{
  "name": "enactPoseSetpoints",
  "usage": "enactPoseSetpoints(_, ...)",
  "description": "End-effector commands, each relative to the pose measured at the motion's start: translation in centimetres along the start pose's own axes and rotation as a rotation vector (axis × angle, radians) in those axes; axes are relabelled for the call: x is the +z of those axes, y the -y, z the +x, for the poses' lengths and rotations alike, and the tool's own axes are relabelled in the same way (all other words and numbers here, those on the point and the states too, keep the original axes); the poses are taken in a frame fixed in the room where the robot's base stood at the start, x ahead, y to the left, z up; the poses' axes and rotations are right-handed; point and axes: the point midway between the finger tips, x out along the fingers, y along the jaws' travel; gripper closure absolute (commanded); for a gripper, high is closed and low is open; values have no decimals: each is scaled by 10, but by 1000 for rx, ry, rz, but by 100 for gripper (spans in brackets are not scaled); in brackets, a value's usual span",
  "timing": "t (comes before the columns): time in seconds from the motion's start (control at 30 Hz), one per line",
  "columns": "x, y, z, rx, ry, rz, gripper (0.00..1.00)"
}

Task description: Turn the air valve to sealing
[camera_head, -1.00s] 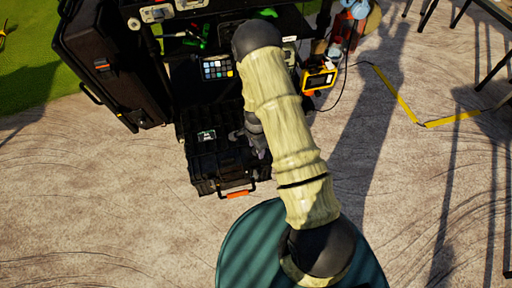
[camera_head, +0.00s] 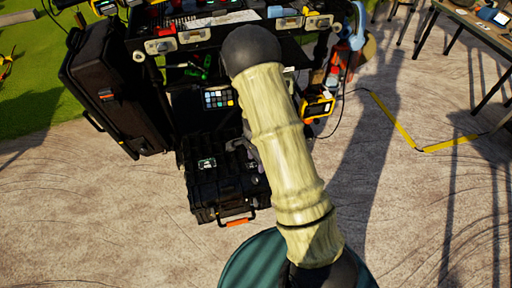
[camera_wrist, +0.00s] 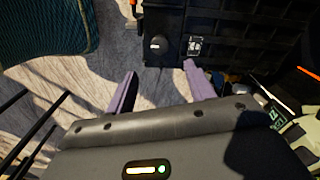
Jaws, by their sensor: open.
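The air valve (camera_wrist: 157,43) is a round dark knob with a pale mark, on the side of a black ribbed case (camera_wrist: 225,45) in the wrist view. My gripper (camera_wrist: 160,88) is open and empty, its two purple-grey fingers apart. In the picture the knob lies between and beyond the fingertips, and I see no contact. In the head view the black case (camera_head: 226,196) stands low by the cart, with an orange handle grip in front.
A small light label or latch (camera_wrist: 195,46) sits beside the knob. A large black case (camera_head: 112,90) leans left of the cart (camera_head: 205,38). A yellow device (camera_head: 317,104) stands to the right. Open ground lies in front and to the right.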

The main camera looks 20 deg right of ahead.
Motion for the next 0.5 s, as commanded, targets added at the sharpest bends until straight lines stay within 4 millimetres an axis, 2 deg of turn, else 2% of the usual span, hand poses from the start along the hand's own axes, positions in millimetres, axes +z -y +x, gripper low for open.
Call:
enactPoseSetpoints(0.03,0,1,-13,-3,-2,-2,47)
enactPoseSetpoints(0.23,0,1,-50,-4,-1,-1,47)
enactPoseSetpoints(0.37,0,0,-63,-2,0,-1,47)
enactPoseSetpoints(0.5,0,0,-66,-1,-1,0,47)
